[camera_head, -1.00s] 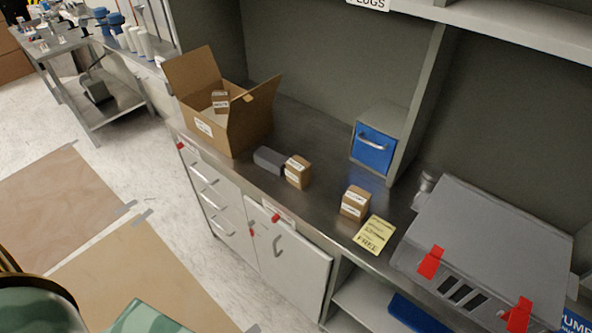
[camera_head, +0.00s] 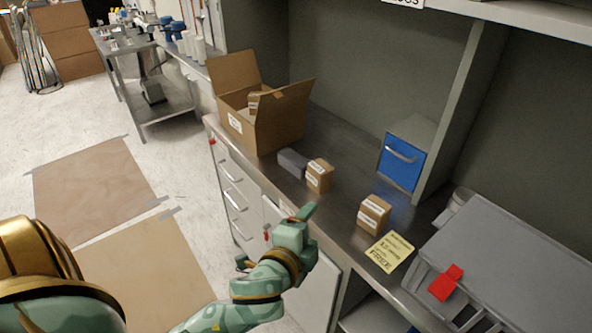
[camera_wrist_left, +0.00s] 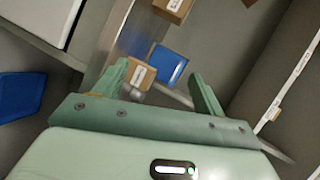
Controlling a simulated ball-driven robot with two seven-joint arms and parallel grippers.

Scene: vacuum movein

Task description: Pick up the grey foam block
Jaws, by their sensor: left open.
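The grey foam block (camera_head: 292,162) lies on the metal counter, between the open cardboard box (camera_head: 262,128) and a small brown carton (camera_head: 319,176). It sits close beside that carton. My left gripper (camera_head: 299,221) is in front of the counter edge, nearer the camera and below the block in the head view, apart from it. In the left wrist view its two fingers (camera_wrist_left: 160,84) are spread and nothing is held. A small carton (camera_wrist_left: 140,76) shows beyond them; I cannot make out the foam block there. My right gripper is not in view.
Another small carton (camera_head: 374,214) and a yellow note (camera_head: 390,251) lie to the right on the counter. A blue-fronted drawer unit (camera_head: 402,161) stands behind. A grey machine with red tape (camera_head: 505,262) fills the right end. White drawers (camera_head: 236,200) are below the counter.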

